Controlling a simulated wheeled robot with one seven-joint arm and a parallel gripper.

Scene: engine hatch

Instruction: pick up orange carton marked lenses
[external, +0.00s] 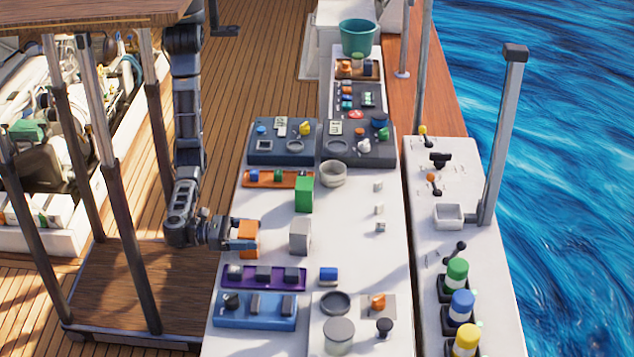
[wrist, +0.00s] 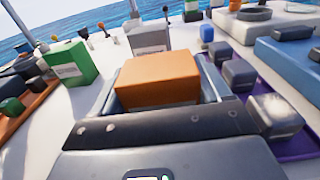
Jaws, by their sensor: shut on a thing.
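The orange carton (external: 249,236) is at the left edge of the white counter, between the fingers of my gripper (external: 238,240). In the wrist view the orange carton (wrist: 157,80) fills the space between the fingers of my gripper (wrist: 160,98), which is shut on it. I cannot read any marking on the carton. I cannot tell whether it rests on the counter or is slightly above it. A green carton (external: 304,195) and a grey carton (external: 300,236) stand apart from it on the counter; the green one (wrist: 72,65) and the grey one (wrist: 150,41) show in the wrist view too.
A purple tray (external: 292,286) with several dark blocks lies close in front of the carton. An orange tray (external: 262,186) with small items lies behind. A blue panel (external: 256,318) and a grey bowl (external: 333,174) are also on the counter. Bare counter (external: 355,235) shows right of the grey carton.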

